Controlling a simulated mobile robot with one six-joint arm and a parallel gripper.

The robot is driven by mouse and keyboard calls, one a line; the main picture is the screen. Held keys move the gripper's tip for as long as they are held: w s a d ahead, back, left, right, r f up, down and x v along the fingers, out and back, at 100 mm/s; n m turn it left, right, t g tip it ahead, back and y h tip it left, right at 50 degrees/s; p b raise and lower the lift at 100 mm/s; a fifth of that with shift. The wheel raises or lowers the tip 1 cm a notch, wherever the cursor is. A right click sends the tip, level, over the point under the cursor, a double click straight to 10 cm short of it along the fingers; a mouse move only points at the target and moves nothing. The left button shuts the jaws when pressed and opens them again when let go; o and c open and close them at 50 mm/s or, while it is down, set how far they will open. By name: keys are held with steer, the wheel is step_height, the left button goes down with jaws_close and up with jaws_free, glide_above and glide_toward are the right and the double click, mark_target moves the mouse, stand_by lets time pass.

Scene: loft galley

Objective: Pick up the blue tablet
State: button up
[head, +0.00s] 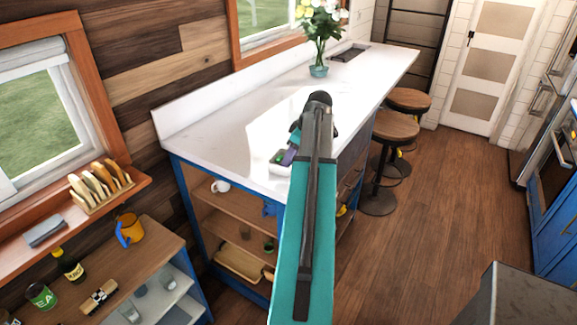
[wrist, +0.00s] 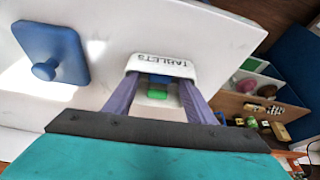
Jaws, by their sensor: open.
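The blue tablet (wrist: 161,78) shows in the wrist view inside a white box (wrist: 168,63) marked TABLETS, next to a green tablet (wrist: 157,94). The box stands on the white counter; it also shows in the head view (head: 276,158). My gripper (wrist: 160,84) is open, its two purple fingers on either side of the tablets at the box opening. Whether the fingertips are inside the box or touch the tablet I cannot tell. In the head view my arm hides part of the box and counter.
A blue square lid with a round knob (wrist: 50,54) lies on the counter left of the box in the wrist view. A flower vase (head: 318,69) stands farther along the counter (head: 215,125). Open shelves (head: 228,212) are below; stools (head: 393,126) stand right.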

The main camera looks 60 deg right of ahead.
steer(key=c, duration=1.1)
steer(key=shift+r, duration=0.1)
step_height(320, 180, up, 8)
steer(key=b, duration=0.3)
steer(key=shift+d+r, duration=0.1)
steer(key=shift+r, duration=0.8)
